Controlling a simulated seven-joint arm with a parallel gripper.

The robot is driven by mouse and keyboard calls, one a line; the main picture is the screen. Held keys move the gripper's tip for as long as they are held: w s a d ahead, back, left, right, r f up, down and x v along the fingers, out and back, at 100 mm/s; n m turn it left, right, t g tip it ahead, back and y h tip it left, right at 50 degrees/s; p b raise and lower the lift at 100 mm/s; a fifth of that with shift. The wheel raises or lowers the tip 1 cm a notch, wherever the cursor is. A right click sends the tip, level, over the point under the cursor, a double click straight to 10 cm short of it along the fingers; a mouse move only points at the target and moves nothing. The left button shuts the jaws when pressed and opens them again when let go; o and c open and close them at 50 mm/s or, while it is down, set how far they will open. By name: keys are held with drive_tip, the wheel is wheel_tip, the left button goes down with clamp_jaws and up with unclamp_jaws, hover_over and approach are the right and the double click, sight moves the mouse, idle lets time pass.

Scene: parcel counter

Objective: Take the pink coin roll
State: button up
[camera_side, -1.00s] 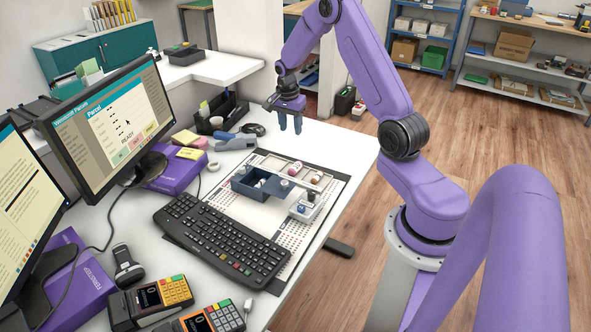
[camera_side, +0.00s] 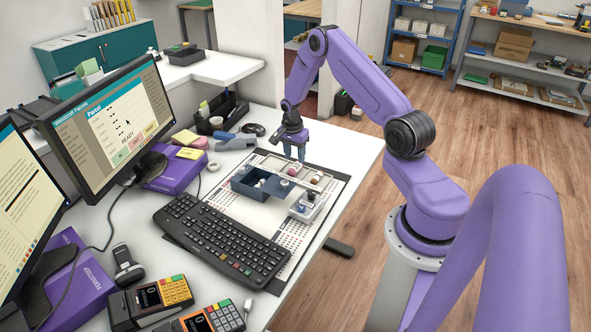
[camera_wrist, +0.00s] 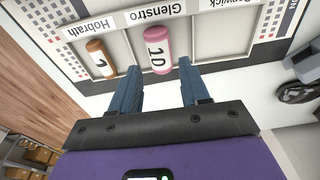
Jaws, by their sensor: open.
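The pink coin roll (camera_wrist: 157,48), marked 10, lies in the tray compartment labelled Glenstro in the wrist view. In the side view the pink roll (camera_side: 294,169) is small, at the back of the tray, just below the fingertips. My gripper (camera_side: 294,158) points down above the tray. In the wrist view my gripper (camera_wrist: 160,66) has its two blue fingers apart, with the pink roll seen between and beyond their tips. Nothing is held. Whether the fingertips touch the roll cannot be told; they appear apart from it.
An orange-brown roll (camera_wrist: 100,58) marked 1 lies in the adjoining Hobrath compartment, beside a divider. The compartment (camera_wrist: 233,33) on the other side looks empty. A dark blue box (camera_side: 245,184) and a small pale device (camera_side: 305,208) stand close by on the mat.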

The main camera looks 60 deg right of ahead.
sight(295, 165)
drive_tip(key=shift+d+f, duration=0.15)
drive_tip(key=shift+f, duration=2.45)
clamp_jaws()
